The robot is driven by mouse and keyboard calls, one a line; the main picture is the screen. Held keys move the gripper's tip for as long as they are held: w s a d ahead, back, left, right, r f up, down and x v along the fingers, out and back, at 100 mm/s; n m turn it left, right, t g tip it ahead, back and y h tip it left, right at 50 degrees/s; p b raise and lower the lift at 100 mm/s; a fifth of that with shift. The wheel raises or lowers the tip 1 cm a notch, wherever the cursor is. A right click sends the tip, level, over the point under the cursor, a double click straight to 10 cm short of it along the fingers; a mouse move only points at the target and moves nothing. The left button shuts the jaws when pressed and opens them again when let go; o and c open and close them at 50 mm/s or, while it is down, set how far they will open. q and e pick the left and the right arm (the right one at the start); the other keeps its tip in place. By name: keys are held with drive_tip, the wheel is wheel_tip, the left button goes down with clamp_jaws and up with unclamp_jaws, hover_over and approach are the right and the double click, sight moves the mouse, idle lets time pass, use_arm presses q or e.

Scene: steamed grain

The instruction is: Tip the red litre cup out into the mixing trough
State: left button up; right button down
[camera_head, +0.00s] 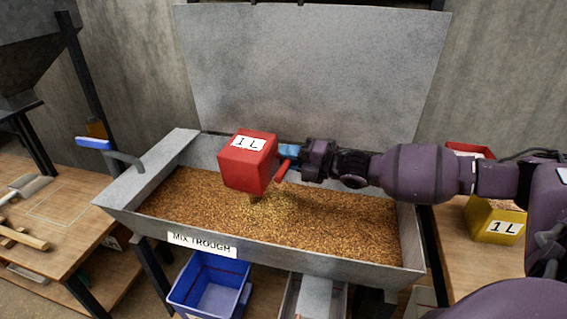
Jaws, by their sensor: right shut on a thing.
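The red litre cup (249,172), labelled "1 L", is held over the mixing trough (330,258). My right gripper (291,157) comes in from the right and is shut on the cup's handle side. The cup is tipped over, with its opening out of sight. Paler yellow grains (256,200) show just below it, over the brown grain in the trough. The trough is a long grey metal bin labelled "MIX TROUGH". Whether anything is left inside the cup cannot be seen. My left gripper is not in view.
A raised grey lid (315,70) stands behind the trough. A yellow "1 L" container (497,222) sits on the right-hand bench. A blue bin (210,287) is below the trough. A wooden bench (70,215) with tools is at the left, and a blue-gripped handle (93,143) sticks out there.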

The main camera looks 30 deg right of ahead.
drive_tip(key=m, duration=0.2)
drive_tip(key=w+d+m+b, duration=0.1)
drive_tip(key=m, duration=0.1)
drive_tip(key=d+m+b, duration=0.1)
drive_tip(key=m, duration=0.1)
drive_tip(key=shift+w+d+r+m, duration=0.15)
drive_tip(key=shift+w+r+m, duration=0.15)
drive_tip(key=shift+r, duration=0.05)
idle(0.5)
